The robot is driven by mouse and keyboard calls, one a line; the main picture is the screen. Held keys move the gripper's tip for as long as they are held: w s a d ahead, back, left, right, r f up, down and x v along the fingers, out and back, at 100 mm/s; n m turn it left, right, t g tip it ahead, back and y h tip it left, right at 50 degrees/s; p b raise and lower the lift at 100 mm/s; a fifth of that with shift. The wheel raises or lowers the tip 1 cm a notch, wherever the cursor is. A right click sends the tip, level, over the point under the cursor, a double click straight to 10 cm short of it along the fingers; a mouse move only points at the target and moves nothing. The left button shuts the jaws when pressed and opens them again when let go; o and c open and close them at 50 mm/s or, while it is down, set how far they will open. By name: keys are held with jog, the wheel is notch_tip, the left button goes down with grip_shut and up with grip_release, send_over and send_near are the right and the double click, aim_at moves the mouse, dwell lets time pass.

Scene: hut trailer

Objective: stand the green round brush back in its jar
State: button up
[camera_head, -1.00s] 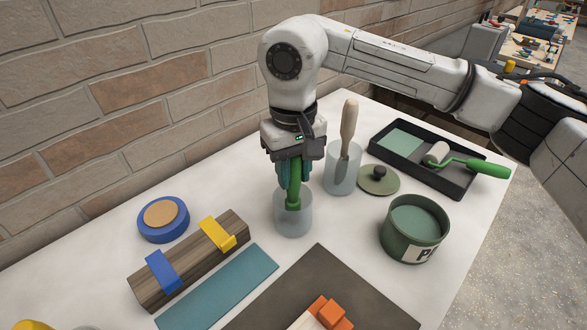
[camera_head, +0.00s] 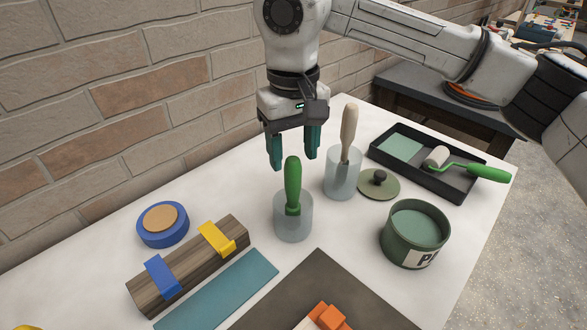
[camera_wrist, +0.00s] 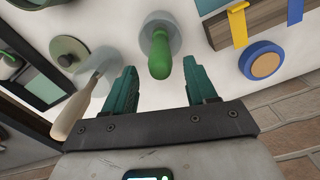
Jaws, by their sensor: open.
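The green round brush (camera_head: 292,184) stands handle up inside a clear jar (camera_head: 293,226) on the white table. Its handle sticks out above the rim, close to upright; its lower end is hard to make out through the jar. My gripper (camera_head: 293,162) is open and empty, raised above and behind the brush, its teal fingers apart from the handle. In the wrist view the brush handle (camera_wrist: 160,55) shows beyond the gap between the open fingers (camera_wrist: 163,88), and the jar (camera_wrist: 160,30) surrounds its lower part.
A second jar (camera_head: 342,181) holds a beige-handled tool (camera_head: 348,132) close to the right. A paint can (camera_head: 415,235), a lid (camera_head: 379,185) and a roller tray (camera_head: 460,186) are further right. A wood block (camera_head: 190,265) and blue tape (camera_head: 163,225) lie left. A brick wall rises behind.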

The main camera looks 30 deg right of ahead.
jog(key=shift+r, duration=3.15)
